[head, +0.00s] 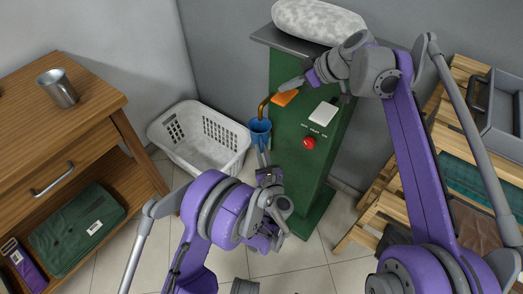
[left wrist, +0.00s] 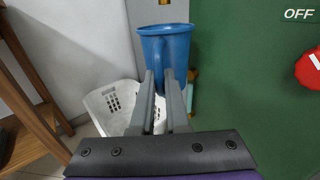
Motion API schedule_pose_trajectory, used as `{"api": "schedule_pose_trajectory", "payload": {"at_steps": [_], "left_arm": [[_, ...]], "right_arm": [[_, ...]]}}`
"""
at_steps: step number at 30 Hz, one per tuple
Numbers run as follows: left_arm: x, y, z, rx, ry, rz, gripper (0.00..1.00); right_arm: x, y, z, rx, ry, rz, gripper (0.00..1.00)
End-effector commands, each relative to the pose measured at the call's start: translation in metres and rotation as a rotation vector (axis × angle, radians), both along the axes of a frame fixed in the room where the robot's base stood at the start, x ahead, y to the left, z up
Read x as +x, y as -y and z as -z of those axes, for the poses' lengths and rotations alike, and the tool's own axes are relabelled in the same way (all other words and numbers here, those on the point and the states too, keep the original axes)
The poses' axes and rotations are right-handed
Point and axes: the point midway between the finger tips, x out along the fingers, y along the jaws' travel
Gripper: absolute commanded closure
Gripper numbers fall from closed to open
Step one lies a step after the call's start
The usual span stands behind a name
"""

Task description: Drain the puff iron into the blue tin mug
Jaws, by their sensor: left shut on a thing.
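The puff iron (head: 281,179) is a green cabinet with a pale padded top (head: 318,20). A curved brass spout (head: 263,106) comes off its left side near an orange lever or plate (head: 285,98). The blue mug (head: 260,132) is directly below the spout's end, apparently upright; it also shows in the left wrist view (left wrist: 166,52). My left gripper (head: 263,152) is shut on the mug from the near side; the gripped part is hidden. My right gripper (head: 291,84) is just above the orange part; whether its fingers are open or touch it is unclear.
On the cabinet front are a white plate (head: 323,114) and a red knob (head: 309,142). A white laundry basket (head: 185,150) stands behind left. A metal mug (head: 58,88) stands on the wooden table (head: 105,93) at left. A slatted wooden rack (head: 372,205) stands right.

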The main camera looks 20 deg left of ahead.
Motion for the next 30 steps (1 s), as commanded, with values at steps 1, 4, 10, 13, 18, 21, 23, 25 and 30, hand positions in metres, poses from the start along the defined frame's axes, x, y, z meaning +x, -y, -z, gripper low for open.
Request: {"api": "schedule_pose_trajectory", "payload": {"at_steps": [1,4,10,13,18,21,23,25,30], "left_arm": [[0.000,0.000,0.000,0.000,0.000,0.000,1.00],[0.000,0.000,0.000,0.000,0.000,0.000,1.00],[0.000,0.000,0.000,0.000,0.000,0.000,1.00],[0.000,0.000,0.000,0.000,0.000,0.000,1.00],[0.000,0.000,0.000,0.000,0.000,0.000,1.00],[0.000,0.000,0.000,0.000,0.000,0.000,1.00],[0.000,0.000,0.000,0.000,0.000,0.000,1.00],[0.000,0.000,0.000,0.000,0.000,0.000,1.00],[0.000,0.000,0.000,0.000,0.000,0.000,1.00]], "right_arm": [[0.000,0.000,0.002,0.000,0.000,0.000,1.00],[0.000,0.000,0.005,0.000,0.000,0.000,1.00],[0.000,0.000,0.011,0.000,0.000,0.000,1.00],[0.000,0.000,0.014,0.000,0.000,0.000,1.00],[0.000,0.000,0.019,0.000,0.000,0.000,1.00],[0.000,0.000,0.022,-0.001,0.000,0.000,1.00],[0.000,0.000,0.024,-0.001,0.000,0.000,1.00],[0.000,0.000,0.026,-0.001,0.000,0.000,1.00],[0.000,0.000,0.028,-0.001,-0.001,-0.001,1.00]]}}
